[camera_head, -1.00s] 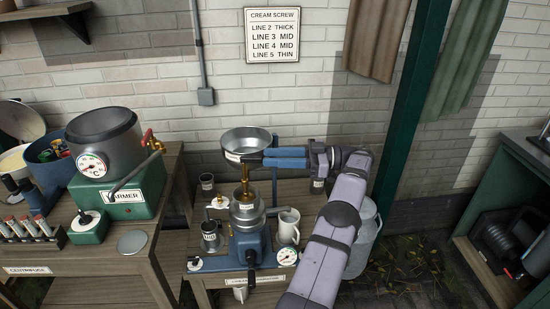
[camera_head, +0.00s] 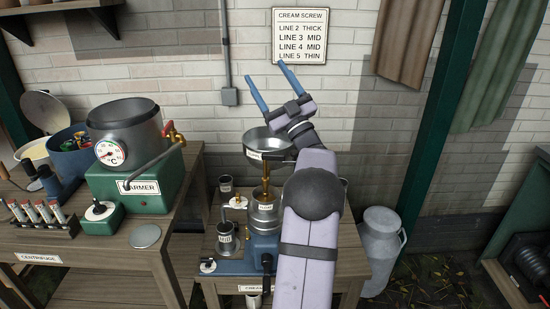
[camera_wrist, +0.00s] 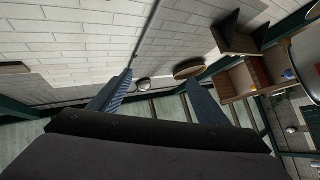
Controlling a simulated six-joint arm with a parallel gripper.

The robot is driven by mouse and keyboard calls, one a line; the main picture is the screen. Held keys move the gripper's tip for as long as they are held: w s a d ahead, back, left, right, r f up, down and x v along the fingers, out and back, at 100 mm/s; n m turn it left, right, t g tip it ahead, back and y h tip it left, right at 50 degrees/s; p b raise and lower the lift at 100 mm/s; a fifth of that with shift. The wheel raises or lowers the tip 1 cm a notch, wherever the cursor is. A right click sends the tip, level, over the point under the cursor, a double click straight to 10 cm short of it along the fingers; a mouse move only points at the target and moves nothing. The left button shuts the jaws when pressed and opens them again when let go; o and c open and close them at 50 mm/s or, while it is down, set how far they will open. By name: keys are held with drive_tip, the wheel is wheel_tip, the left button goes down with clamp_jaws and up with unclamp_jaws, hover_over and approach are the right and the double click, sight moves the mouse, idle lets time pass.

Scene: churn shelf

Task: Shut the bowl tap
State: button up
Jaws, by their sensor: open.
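The metal bowl (camera_head: 258,139), with a small label on its front, sits at the top of the blue separator (camera_head: 236,266) in the head view. A brass-coloured upright piece (camera_head: 265,172) runs down from under it to the float chamber. No tap handle shows clearly, and its setting cannot be told. My gripper (camera_head: 265,71) is open and empty, raised above and behind the bowl against the brick wall, blue fingers pointing up and left. My arm covers the right side of the bowl and separator. In the wrist view my open fingers (camera_wrist: 158,95) have nothing between them.
The green warmer (camera_head: 135,185) with its dial pot (camera_head: 125,132) stands on the left bench, its spout reaching toward the separator. Small dark cups stand beside the separator. A milk can (camera_head: 381,250) stands on the floor at right. The wall sign (camera_head: 300,38) hangs near my gripper.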

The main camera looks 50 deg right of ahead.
sight(273, 156)
drive_tip(key=s+a+f+m+g+h, duration=0.2)
drive_tip(key=s+f+m+g+h, duration=0.1)
drive_tip(key=f, duration=0.3)
drive_tip(key=s+a+f+m+g+h+p, duration=0.1)
drive_tip(key=s+a+f+m+g+h, duration=0.2)
drive_tip(key=f+m+g, duration=0.3)
drive_tip(key=s+a+f+m+g+h, duration=0.3)
drive_tip(key=f+m+g+h, duration=0.1)
drive_tip(key=f+g, duration=0.1)
drive_tip(key=shift+f+m+h+p, duration=0.3)
drive_tip(key=shift+f+p, duration=0.05)
drive_tip(key=shift+f, duration=0.5)
drive_tip(key=p+x, duration=0.1)
drive_tip(key=x, duration=0.6)
drive_tip(key=shift+w+d, duration=0.1)
drive_tip(key=c, duration=1.1)
